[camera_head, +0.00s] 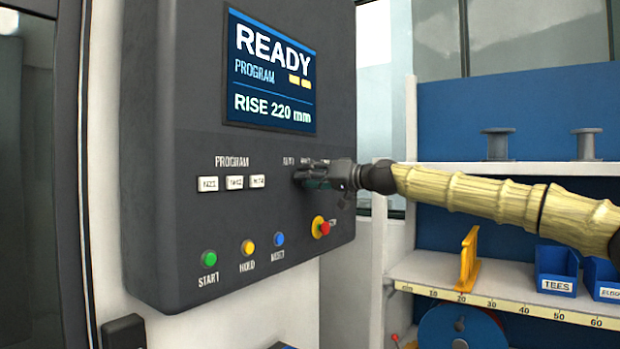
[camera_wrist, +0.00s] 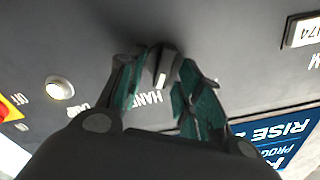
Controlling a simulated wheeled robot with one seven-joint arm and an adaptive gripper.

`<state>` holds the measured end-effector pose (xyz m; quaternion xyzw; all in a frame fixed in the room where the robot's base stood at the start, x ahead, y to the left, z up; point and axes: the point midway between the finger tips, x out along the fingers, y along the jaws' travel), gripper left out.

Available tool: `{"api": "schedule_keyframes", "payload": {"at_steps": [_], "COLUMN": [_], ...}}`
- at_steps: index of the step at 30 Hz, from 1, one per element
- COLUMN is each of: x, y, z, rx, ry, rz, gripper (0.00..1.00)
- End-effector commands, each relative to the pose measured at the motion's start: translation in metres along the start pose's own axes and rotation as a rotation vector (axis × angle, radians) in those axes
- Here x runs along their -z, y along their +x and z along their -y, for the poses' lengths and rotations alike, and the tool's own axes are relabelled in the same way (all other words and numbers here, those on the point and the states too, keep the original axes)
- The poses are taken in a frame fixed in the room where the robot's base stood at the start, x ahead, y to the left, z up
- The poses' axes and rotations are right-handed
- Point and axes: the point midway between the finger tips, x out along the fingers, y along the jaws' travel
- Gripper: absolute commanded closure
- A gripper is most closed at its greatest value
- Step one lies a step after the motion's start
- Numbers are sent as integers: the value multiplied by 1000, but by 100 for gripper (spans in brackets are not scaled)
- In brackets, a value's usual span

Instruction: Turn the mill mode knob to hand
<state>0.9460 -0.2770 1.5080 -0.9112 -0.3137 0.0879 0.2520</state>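The mill mode knob (camera_wrist: 165,62) is a dark knob with a pale pointer mark on the grey control panel (camera_head: 160,240). In the wrist view, which is turned upside down, the mark faces the HAND lettering (camera_wrist: 145,97), near one end of that word. My gripper (camera_wrist: 162,60) has its green-padded fingers on both sides of the knob, close against it, and looks shut on it. In the head view my gripper (camera_head: 310,176) is at the panel and hides the knob; the AUTO label (camera_head: 288,161) shows beside it. The screen (camera_head: 270,75) reads READY.
A red emergency stop (camera_head: 324,228) on yellow sits just below my gripper. Green, yellow and blue buttons (camera_head: 248,247) run along the lower panel, with white program buttons (camera_head: 234,182) to the left. A round pale control (camera_wrist: 60,88) is near the knob. Shelves with bins (camera_head: 556,270) stand right.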

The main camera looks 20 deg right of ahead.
Motion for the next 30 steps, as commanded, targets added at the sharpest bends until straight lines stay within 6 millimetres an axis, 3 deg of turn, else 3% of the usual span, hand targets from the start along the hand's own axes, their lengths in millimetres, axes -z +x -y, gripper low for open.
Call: {"api": "schedule_keyframes", "payload": {"at_steps": [8,21,30], "x": [2,2,1], "y": [-14,-82,-113], "z": [1,0,0], "rx": [0,1,1], "ry": [-1,-1,0], "rz": [-3,-3,-1], "gripper": [65,65,65]}}
